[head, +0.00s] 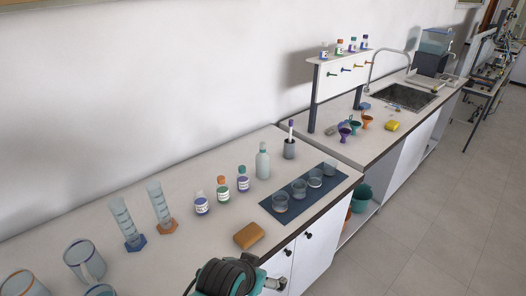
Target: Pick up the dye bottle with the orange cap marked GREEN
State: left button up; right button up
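A small dye bottle with an orange cap and a green body (223,190) stands upright on the near bench, in the middle of a row of three. Its white label is too small to read. To its left is a bottle with a pale cap and blue body (202,204). To its right is one with a teal cap and purple-blue body (242,180). Neither gripper can be made out.
A tall pale bottle (262,163) and a blue mat (271,207) with several glass beakers lie right of the row. Two graduated cylinders (161,207) stand left. An orange-brown block (248,236) lies in front. More small bottles stand on the rack shelf (343,55) behind.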

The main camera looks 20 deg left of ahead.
aim_at(222, 191)
jog(key=j+u, duration=0.1)
jog(key=u, duration=1.05)
jog(key=i+l+u, duration=0.1)
jog(key=l, duration=0.25)
jog(key=i+l+u, duration=0.2)
jog(key=l, duration=0.45)
jog(key=i+l, duration=0.25)
jog(key=l, duration=0.15)
jog(key=i+l+u, duration=0.15)
jog(key=l, duration=0.2)
